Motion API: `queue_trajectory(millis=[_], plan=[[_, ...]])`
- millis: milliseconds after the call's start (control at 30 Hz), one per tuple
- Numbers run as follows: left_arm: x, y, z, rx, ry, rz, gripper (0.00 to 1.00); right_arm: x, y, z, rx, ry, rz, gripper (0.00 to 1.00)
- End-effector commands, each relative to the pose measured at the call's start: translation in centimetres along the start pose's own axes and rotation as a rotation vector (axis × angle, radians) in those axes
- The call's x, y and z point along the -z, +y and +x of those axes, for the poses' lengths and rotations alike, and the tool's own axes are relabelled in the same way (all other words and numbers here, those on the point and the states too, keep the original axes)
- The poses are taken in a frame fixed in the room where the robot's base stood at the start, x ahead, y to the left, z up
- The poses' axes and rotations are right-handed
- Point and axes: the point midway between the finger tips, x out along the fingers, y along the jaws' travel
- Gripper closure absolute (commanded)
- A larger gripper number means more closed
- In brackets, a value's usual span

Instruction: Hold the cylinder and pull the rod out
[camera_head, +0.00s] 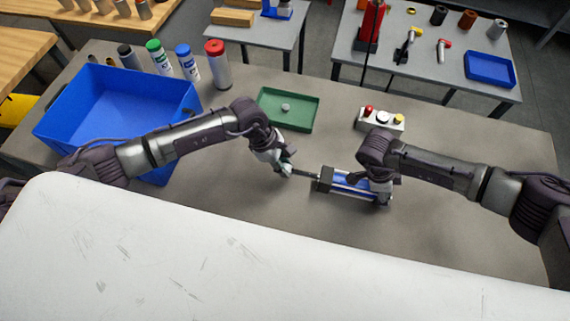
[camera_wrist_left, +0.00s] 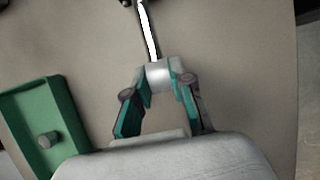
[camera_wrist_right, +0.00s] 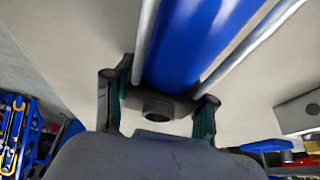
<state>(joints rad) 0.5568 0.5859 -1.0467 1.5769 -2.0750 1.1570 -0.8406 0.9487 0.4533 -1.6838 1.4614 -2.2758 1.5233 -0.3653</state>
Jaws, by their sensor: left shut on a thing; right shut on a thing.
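The cylinder (camera_head: 350,184) lies on the grey table, with a blue barrel, silver tie rods and dark end blocks. My right gripper (camera_head: 381,190) is shut on its right end. The right wrist view shows the fingers (camera_wrist_right: 158,108) on both sides of the dark end block, with the blue barrel (camera_wrist_right: 190,45) beyond. The thin rod (camera_head: 304,173) sticks out of the cylinder's left end. My left gripper (camera_head: 286,168) is shut on the rod's silver end piece (camera_wrist_left: 159,74), seen between the teal finger pads in the left wrist view. The rod's inner end is hidden.
A green tray (camera_head: 268,122) with a small grey part lies behind my left gripper. A control box with buttons (camera_head: 381,121) stands behind the cylinder. A large blue bin (camera_head: 75,138) and several bottles (camera_head: 185,62) are at the left. Table is clear in front.

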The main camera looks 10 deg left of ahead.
Motion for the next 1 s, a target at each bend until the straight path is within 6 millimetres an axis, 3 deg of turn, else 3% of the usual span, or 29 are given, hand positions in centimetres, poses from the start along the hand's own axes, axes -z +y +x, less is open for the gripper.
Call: queue_trajectory(millis=[200,233,400,767,1000], plan=[[0.2,0.1,-0.1,-0.002,0.005,-0.001,1.00,0.3,0.0,0.1,-0.001,0.008,0.003,1.00],[0.2,0.1,-0.1,-0.002,0.005,-0.001,0.73,0.3,0.0,0.1,-0.001,0.008,0.003,1.00],[0.1,0.1,-0.1,-0.002,0.003,-0.001,0.48,0.3,0.0,0.1,-0.001,0.008,0.003,1.00],[0.1,0.1,-0.6,-0.002,0.001,0.001,0.48,0.2,0.0,0.1,-0.001,0.006,0.002,1.00],[0.1,0.1,-4.8,-0.004,0.003,0.002,0.48,0.2,0.0,0.0,0.000,0.005,0.002,1.00]])
